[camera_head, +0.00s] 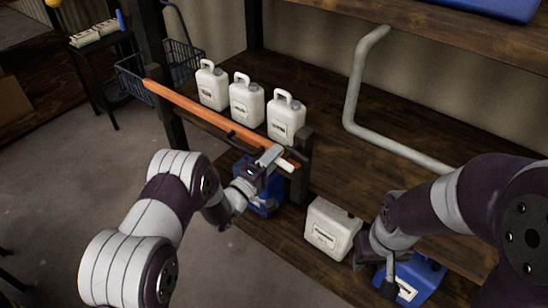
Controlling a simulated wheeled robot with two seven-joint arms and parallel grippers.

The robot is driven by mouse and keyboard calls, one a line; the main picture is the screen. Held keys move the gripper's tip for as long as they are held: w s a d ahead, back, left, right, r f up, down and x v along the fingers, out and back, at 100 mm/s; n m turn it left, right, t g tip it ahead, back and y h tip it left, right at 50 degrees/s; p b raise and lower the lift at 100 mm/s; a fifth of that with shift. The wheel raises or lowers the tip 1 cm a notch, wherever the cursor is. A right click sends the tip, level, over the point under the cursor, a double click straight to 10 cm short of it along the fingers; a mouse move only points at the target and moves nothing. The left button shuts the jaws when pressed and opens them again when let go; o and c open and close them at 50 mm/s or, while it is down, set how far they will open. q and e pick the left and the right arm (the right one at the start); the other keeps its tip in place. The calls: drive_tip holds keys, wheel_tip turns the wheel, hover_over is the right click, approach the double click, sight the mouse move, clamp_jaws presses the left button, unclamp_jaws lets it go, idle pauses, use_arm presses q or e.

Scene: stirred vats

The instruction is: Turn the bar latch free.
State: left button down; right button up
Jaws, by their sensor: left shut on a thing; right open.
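The bar latch is a long orange bar (200,112) that runs in front of a row of white jugs, from a dark post at the left to a short dark post (302,165) at the right. My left gripper (277,161) is at the bar's right end, shut on it; the fingers partly hide that end. My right gripper (385,283) is open at the lower right, close to a blue container (420,275). I cannot tell whether it touches it.
The white jugs (246,100) stand behind the bar. A blue container (262,200) is below my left gripper. A grey pipe (352,95) bends along the back.

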use_arm(q)
drive_tip(key=shift+f+n+y, duration=0.2)
drive_tip(key=shift+n+y, duration=0.1)
drive_tip(key=shift+n, duration=0.8)
drive_tip(key=c, duration=1)
unclamp_jaws()
drive_tip(key=shift+c, duration=0.2)
drive_tip(key=b+v, duration=0.2)
drive_tip(key=v, duration=1)
drive_tip(key=shift+s+f, duration=0.25)
drive_tip(key=shift+s, duration=0.1)
drive_tip(key=shift+a, duration=0.15)
